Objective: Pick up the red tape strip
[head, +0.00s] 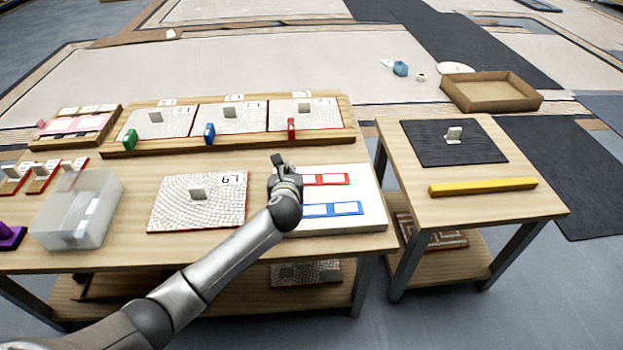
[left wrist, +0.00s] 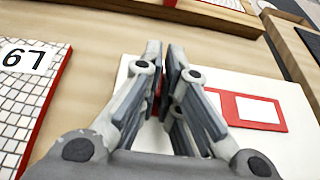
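A red strip with white label windows (head: 333,179) lies flat on the white board (head: 368,205), above a similar blue strip (head: 335,210). It also shows in the left wrist view (left wrist: 230,110), right of the fingers. My left gripper (head: 281,163) is over the board's upper left, at the left end of the red strip, and hides part of it. In the left wrist view its fingers (left wrist: 165,60) are close together with a narrow gap. A bit of red shows between them; I cannot tell whether they grip it. My right gripper is out of view.
A mosaic panel (head: 200,212) lies left of the board. A clear bin (head: 78,210) stands farther left.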

